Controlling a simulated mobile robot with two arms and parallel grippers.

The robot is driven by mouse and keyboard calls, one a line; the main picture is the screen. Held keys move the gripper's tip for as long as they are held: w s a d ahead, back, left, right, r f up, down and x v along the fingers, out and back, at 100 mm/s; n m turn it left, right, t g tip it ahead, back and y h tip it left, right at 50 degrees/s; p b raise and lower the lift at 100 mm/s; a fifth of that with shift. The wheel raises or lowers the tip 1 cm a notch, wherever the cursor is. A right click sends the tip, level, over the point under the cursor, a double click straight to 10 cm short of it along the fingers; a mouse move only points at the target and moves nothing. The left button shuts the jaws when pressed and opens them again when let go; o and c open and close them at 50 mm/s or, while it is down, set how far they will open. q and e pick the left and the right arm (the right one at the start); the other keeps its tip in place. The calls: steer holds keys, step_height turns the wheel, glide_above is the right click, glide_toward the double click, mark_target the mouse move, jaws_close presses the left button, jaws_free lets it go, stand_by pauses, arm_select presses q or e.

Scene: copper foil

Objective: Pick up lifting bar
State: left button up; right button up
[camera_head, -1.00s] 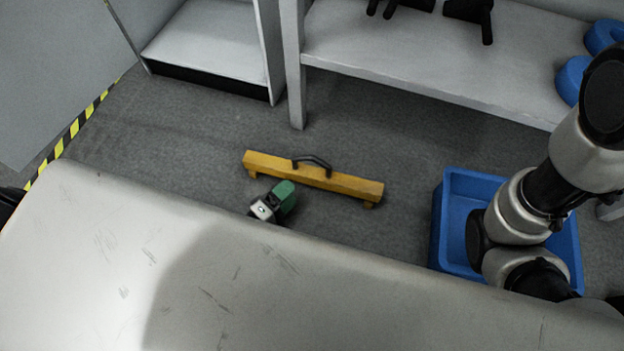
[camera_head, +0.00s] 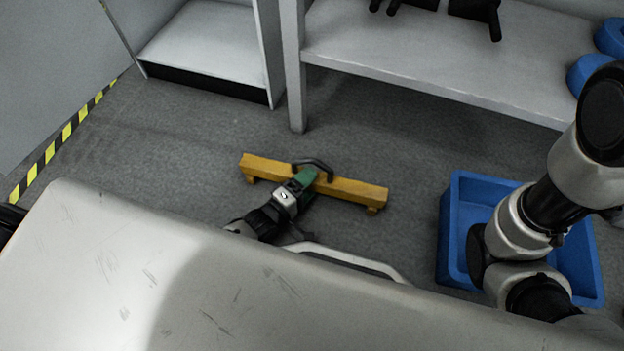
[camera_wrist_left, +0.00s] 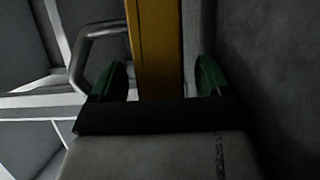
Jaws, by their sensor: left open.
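The lifting bar (camera_head: 347,190) is a yellow beam with a dark handle on top, lying on the grey floor in the head view. My left gripper (camera_head: 308,176), with green fingers, is at the middle of the bar, close to the handle. In the left wrist view the yellow bar (camera_wrist_left: 159,45) runs between the two green fingers of the open left gripper (camera_wrist_left: 158,82). A gap shows on each side of the bar. The handle (camera_wrist_left: 92,50) lies outside the fingers, to the left. No right gripper shows; an arm of mine is at the right.
A blue bin (camera_head: 453,245) stands on the floor right of the bar. A large pale surface (camera_head: 120,260) fills the foreground. A grey shelf (camera_head: 430,65) and its post stand behind the bar. Bare floor lies left of the bar. Yellow-black tape (camera_head: 67,132) edges the left.

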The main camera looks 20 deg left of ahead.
arm_select(q)
jaws_close()
steer(key=shift+r, duration=0.2)
stand_by(0.3)
